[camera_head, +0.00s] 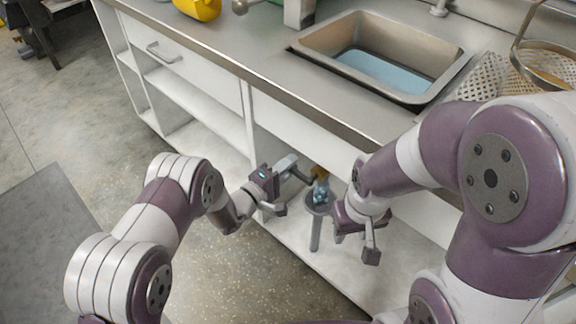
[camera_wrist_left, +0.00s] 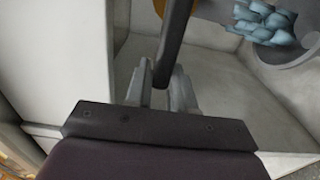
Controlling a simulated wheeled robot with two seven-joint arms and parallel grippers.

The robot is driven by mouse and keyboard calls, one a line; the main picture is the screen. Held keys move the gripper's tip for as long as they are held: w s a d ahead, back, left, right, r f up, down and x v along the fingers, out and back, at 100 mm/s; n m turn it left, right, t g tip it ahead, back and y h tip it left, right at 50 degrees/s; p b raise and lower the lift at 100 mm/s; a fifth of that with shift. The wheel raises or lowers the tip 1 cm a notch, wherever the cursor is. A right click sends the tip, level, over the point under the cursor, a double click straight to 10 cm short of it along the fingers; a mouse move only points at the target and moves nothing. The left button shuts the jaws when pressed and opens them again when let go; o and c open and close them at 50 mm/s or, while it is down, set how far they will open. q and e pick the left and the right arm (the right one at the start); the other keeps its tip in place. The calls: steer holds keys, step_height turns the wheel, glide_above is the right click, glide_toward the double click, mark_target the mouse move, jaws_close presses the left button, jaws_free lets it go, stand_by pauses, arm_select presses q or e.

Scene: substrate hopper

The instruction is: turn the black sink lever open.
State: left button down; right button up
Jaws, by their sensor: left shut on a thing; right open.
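The black lever (camera_wrist_left: 174,38) is a dark bar that runs down from the top of the left wrist view to between the two grey fingers of my left gripper (camera_wrist_left: 160,88). The fingers are shut on its end. In the head view my left gripper (camera_head: 291,172) is low in front of the open cabinet under the sink (camera_head: 387,70). The lever is small and partly hidden there. My right gripper (camera_head: 369,238) is open, to the right of the left one, with nothing seen between its fingers.
A grey round holder with blue lumps (camera_head: 320,195) stands between the grippers, with an orange-yellow part (camera_head: 320,172) above it; the blue lumps (camera_wrist_left: 262,20) also show in the wrist view. The counter edge (camera_head: 270,88) overhangs the white shelves (camera_head: 195,95).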

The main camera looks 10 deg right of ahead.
arm_select(q)
steer(key=shift+f, duration=0.1)
steer(key=c, duration=1)
jaws_free()
steer(key=shift+c, duration=0.2)
steer(key=shift+s+a, duration=0.15)
steer(key=shift+a, duration=0.1)
steer(key=p+v, duration=0.3)
steer(key=v, duration=0.9)
steer(key=shift+p, duration=0.3)
steer(key=shift+s, duration=0.15)
